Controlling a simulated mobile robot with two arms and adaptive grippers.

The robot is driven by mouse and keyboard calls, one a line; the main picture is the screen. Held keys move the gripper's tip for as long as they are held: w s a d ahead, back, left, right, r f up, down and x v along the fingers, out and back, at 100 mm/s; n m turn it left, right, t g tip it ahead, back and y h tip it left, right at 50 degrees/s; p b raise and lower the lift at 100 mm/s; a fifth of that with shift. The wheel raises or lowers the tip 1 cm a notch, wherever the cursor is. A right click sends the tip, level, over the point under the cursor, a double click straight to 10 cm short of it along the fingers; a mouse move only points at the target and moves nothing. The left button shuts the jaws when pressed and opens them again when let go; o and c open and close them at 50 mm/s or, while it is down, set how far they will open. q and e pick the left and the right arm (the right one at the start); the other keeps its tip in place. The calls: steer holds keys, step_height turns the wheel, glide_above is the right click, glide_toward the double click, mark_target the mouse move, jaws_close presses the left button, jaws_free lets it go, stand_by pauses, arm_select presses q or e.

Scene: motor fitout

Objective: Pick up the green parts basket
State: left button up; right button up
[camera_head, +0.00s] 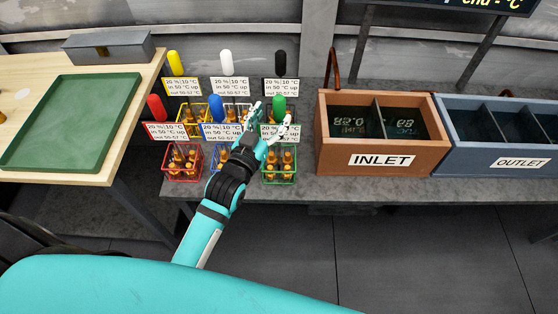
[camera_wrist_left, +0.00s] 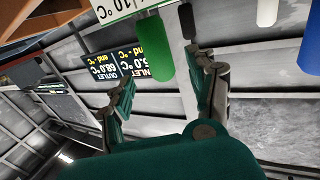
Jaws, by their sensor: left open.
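The green parts basket (camera_head: 279,177) stands on the grey bench, at the front right of a group of coloured baskets, with several brass-coloured parts in it. Its rounded green handle (camera_head: 279,103) rises above a white label. My left gripper (camera_head: 273,119) is open at the label and handle, and partly covers the label. In the left wrist view the green handle (camera_wrist_left: 155,48) shows beyond and between the spread fingertips (camera_wrist_left: 165,75). I cannot tell whether a finger touches it. My right gripper is in neither view.
A blue basket (camera_head: 222,160) stands just left, a red basket (camera_head: 182,172) farther left; yellow, white and black handles rise behind. The INLET box (camera_head: 380,175) stands right, beside the OUTLET box (camera_head: 490,165). A wooden table with a green tray (camera_head: 70,122) is at left.

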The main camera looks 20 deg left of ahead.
mark_target(276, 107)
arm_select(q)
steer(key=w, duration=0.2)
steer(key=w+p, duration=0.1)
steer(key=w, duration=0.2)
steer(key=shift+d+r, duration=0.2)
steer(key=shift+w+f, duration=0.1)
steer(key=shift+w, duration=0.15)
steer(key=shift+s, duration=0.1)
steer(key=shift+c, duration=0.4)
jaws_close()
steer(key=shift+r, duration=0.25)
